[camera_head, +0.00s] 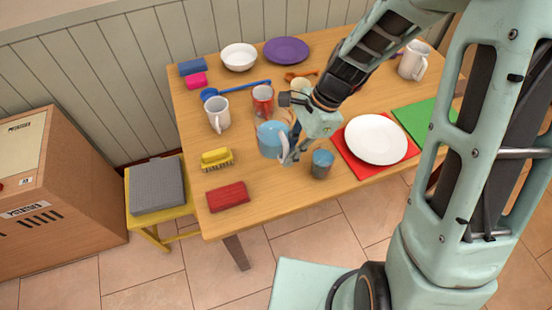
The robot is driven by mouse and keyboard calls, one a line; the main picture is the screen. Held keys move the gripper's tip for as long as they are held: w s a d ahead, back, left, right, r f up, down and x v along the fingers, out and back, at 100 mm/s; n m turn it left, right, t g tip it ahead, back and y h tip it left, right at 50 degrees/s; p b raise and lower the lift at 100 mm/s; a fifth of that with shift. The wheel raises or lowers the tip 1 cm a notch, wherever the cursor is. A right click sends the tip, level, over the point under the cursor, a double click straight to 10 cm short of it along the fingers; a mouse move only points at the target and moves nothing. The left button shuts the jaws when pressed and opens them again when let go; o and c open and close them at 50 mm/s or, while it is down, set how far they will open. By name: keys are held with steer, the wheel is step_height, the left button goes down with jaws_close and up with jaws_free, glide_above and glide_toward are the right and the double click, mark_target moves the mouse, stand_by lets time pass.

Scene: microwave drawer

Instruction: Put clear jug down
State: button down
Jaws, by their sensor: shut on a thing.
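The clear jug (270,139) looks pale blue and see-through, with its handle side toward my gripper. It is over the middle of the wooden table (263,221). My gripper (291,154) is shut on the jug at its right side. The jug looks about upright. I cannot tell whether its base touches the tabletop. The fingers partly hide the handle.
A blue cup (321,164) stands close right of my gripper, and a red cup (262,101) behind the jug. A white plate (375,139) lies on a red mat to the right. A yellow brush (216,159) and red block (228,196) lie left; the front middle is clear.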

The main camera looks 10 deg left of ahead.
steer(key=shift+w+a+f+p, duration=0.1)
steer(key=shift+w+a+f, duration=0.5)
steer(key=shift+f, duration=0.85)
steer(key=shift+w+a+f+p, duration=0.1)
steer(key=shift+w+a+f, duration=0.45)
steer(key=shift+f, duration=0.95)
steer(key=shift+w+a+f+p, duration=0.1)
steer(key=shift+w+a+f, duration=0.25)
steer(key=shift+a+f, duration=0.75)
steer(key=shift+d+f, duration=0.35)
steer(key=shift+f, duration=0.1)
steer(key=c, duration=2)
jaws_free()
steer(key=v, duration=1.2)
steer(key=shift+r, duration=0.1)
